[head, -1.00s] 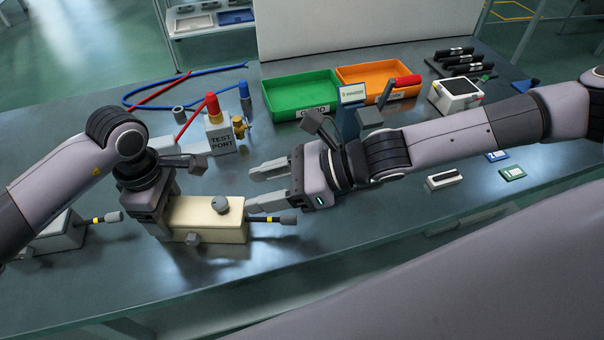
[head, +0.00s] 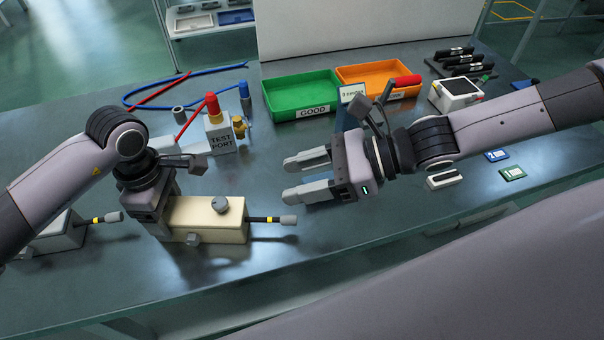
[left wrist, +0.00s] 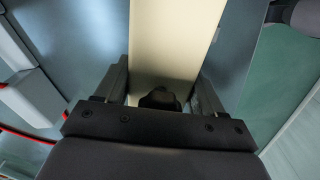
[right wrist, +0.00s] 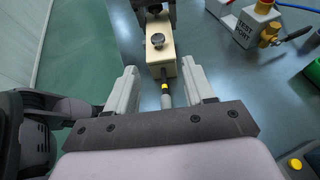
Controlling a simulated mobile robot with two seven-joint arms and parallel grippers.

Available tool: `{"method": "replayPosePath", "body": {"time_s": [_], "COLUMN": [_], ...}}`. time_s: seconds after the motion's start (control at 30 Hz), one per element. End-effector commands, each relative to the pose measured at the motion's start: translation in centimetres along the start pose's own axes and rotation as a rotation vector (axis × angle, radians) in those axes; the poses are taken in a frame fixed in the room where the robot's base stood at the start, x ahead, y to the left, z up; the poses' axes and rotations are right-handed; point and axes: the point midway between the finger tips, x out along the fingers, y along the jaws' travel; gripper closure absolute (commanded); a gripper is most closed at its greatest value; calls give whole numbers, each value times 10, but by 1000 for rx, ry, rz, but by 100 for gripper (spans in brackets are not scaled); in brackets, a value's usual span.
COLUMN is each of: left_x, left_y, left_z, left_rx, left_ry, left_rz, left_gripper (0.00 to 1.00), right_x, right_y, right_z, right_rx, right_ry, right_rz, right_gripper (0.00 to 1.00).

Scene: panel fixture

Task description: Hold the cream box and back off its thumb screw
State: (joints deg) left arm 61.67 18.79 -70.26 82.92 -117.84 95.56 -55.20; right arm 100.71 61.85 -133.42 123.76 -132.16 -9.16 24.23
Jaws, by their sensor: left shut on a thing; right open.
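The cream box (head: 232,220) lies on the bench, with a round grey knob (head: 220,204) on top and another grey knob (head: 193,239) on its front side. A black rod with a yellow band and grey tip (head: 288,220) sticks out of its right end. My left gripper (head: 165,222) is shut on the box's left end; the left wrist view shows the box (left wrist: 172,45) between its fingers. My right gripper (head: 308,176) is open and empty, right of the rod and apart from it. The right wrist view shows the box (right wrist: 160,56) beyond its fingers. Which knob is the thumb screw I cannot tell.
A test port block (head: 221,140) stands behind the box. A green bin (head: 313,113) and an orange bin (head: 350,75) are at the back. A grey box (head: 58,238) with a similar rod lies at left. Bare bench lies in front on the right.

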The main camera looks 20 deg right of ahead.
Motion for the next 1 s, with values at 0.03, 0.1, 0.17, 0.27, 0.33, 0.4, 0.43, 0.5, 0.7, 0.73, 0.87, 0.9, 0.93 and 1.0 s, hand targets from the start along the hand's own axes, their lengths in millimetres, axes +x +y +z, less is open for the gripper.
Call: {"method": "replayPosePath", "body": {"time_s": [0.03, 0.1, 0.17, 0.27, 0.33, 0.4, 0.43, 0.5, 0.7, 0.73, 0.87, 0.9, 0.93, 1.0], "left_x": [0, 0, 0, 0, 0, 0, 0, 0, -6, -8, -30, -39, -46, -61], "left_y": [0, 0, 0, 0, 0, 0, 0, 0, 0, 1, 1, 1, 1, 1], "left_z": [0, 0, 0, 0, 0, 0, 0, 0, 0, 0, 0, -1, 0, 0], "left_rx": [1, 1, 1, 1, 1, 1, 1, 1, 0, 1, 2, 1, 1, 2], "left_ry": [0, 0, 0, 0, 0, 0, 0, 0, 0, 1, 2, 2, 1, 1], "left_rz": [0, 0, 0, 0, 0, 0, 0, 0, 2, 2, 5, 6, 6, 5], "left_gripper": [82, 82, 82, 22, 2, 2, 2, 2, 2, 2, 2, 2, 2, 2], "right_x": [0, 0, 0, 0, 0, 0, 0, 0, 0, 0, 0, 0, 0, 0], "right_y": [0, 0, 0, 0, 0, 0, 0, 0, 0, 0, 0, 0, 0, 0], "right_z": [0, 0, 0, 0, 0, 0, 0, 0, 0, 0, 0, 0, 0, 0], "right_rx": [0, 0, 0, 0, 0, 0, 0, 0, 0, 0, 0, 0, 0, 0], "right_ry": [0, 0, 0, 0, 1, 1, 1, 1, 1, 1, 1, 1, 1, 1], "right_rz": [0, 0, 0, 0, 0, 0, 0, 0, 0, 0, 0, 0, 0, 0], "right_gripper": [47, 47, 47, 47, 47, 47, 47, 47, 47, 47, 47, 47, 47, 47]}}
